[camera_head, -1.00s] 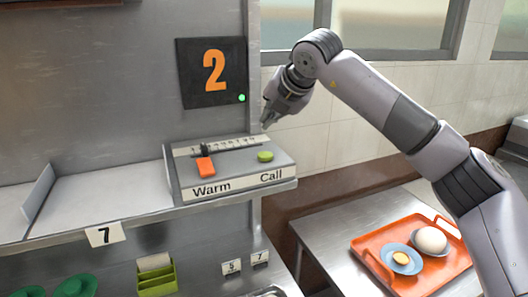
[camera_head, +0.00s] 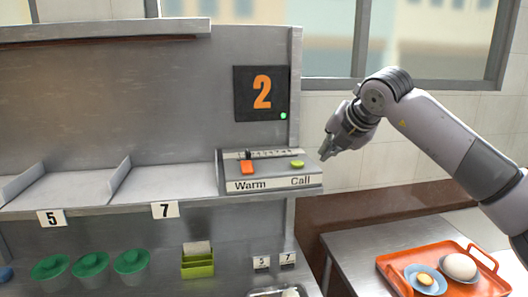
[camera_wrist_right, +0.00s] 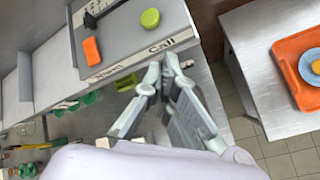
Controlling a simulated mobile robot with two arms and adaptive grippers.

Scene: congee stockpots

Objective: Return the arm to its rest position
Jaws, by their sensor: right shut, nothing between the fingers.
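My right gripper (camera_head: 328,153) is in the air just right of the control box (camera_head: 270,186) on the shelf, apart from it. Its fingers are shut with nothing between them; it also shows in the right wrist view (camera_wrist_right: 163,75). My right arm reaches in from the right, bent at the elbow. My left gripper is not in view.
A black "2" sign (camera_head: 261,93) with a green light hangs behind the box. An orange tray (camera_head: 392,278) with a blue dish and a white round item lies on the lower right table. Green-lidded cups (camera_head: 90,263) and a green holder (camera_head: 198,264) stand below the shelf (camera_head: 110,208).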

